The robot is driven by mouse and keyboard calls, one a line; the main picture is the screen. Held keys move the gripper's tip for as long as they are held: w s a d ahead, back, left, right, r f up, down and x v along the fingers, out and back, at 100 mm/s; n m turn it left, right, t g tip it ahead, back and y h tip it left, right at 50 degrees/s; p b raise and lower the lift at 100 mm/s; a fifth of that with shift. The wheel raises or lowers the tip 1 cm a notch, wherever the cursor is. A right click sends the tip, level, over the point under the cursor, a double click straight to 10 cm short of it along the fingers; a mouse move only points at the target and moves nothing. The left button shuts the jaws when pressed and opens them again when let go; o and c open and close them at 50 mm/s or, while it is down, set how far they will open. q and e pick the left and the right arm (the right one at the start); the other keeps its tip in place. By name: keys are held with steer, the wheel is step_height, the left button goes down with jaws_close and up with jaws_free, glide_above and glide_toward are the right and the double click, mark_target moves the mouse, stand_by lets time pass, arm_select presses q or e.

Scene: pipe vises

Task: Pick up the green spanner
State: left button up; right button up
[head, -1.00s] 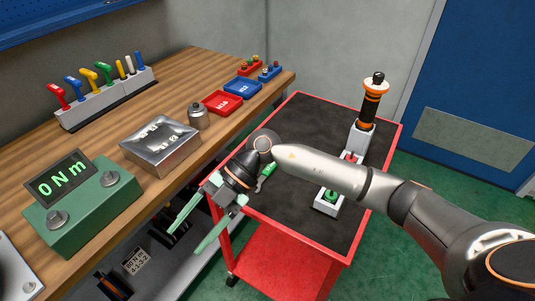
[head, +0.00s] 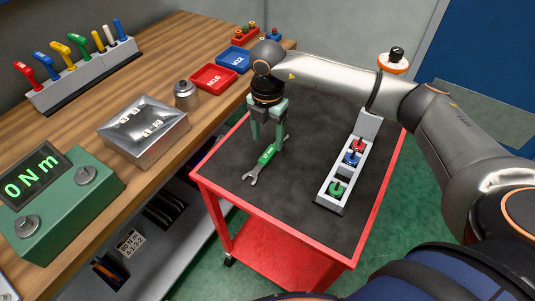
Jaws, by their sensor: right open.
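The green spanner (head: 266,157) lies flat on the black top of the red cart (head: 228,212). Its handle is green and its metal open end points toward the front left. My right gripper (head: 268,144) points straight down over the far part of the spanner, with its green fingers apart on either side of it. Nothing is visibly held, and I cannot tell how far the fingertips are above the cart top. My left gripper is not in view.
A grey holder (head: 330,192) with red, blue and green pieces stands on the cart's right. The wooden workbench (head: 205,128) at the left carries a metal box (head: 145,132), a green torque display (head: 62,205) and red and blue trays. The cart's front middle is clear.

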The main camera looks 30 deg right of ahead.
mark_target(266, 155)
steer(key=shift+w+f, duration=0.2)
steer(key=shift+f, duration=2.95)
steer(key=shift+c, duration=0.3)
jaws_close()
steer(key=shift+r, duration=0.1)
